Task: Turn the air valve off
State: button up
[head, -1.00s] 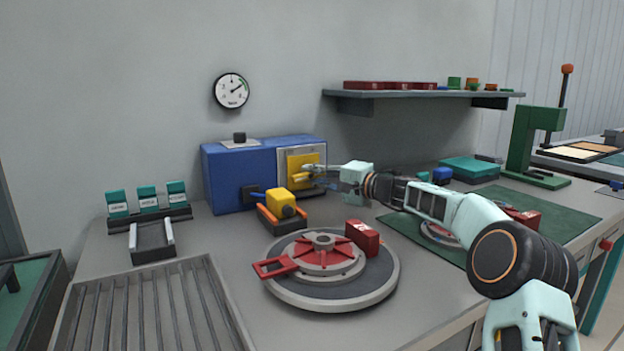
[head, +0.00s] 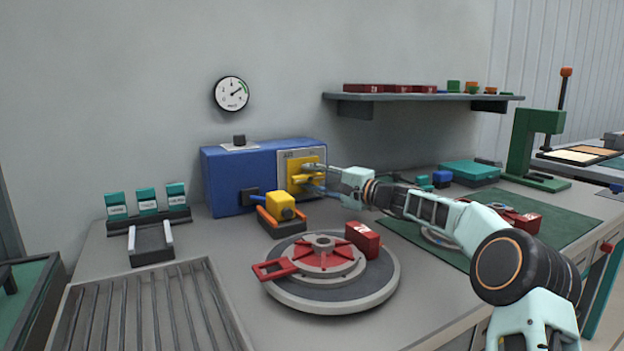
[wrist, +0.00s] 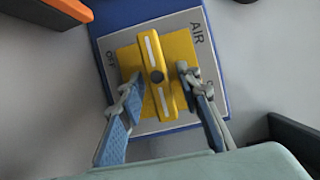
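The plate reads AIR, with OFF at the left in the wrist view; another label at the right is partly hidden. In the head view the valve (head: 298,178) is on the front of a blue box (head: 232,175), its handle roughly level. My gripper (wrist: 158,85) is open around the handle, one finger on each side. Gaps seem to show between fingers and bar; contact is unclear. My gripper (head: 314,180) covers part of the valve in the head view.
A yellow block in an orange-sided holder (head: 280,207) stands just in front of the blue box. A round fixture with red parts (head: 325,265) lies in front. A gauge (head: 231,93) hangs on the wall, and a shelf (head: 420,96) juts out above right.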

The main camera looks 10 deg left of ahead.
jog(key=v, duration=1.2)
jog(key=shift+f, duration=0.1)
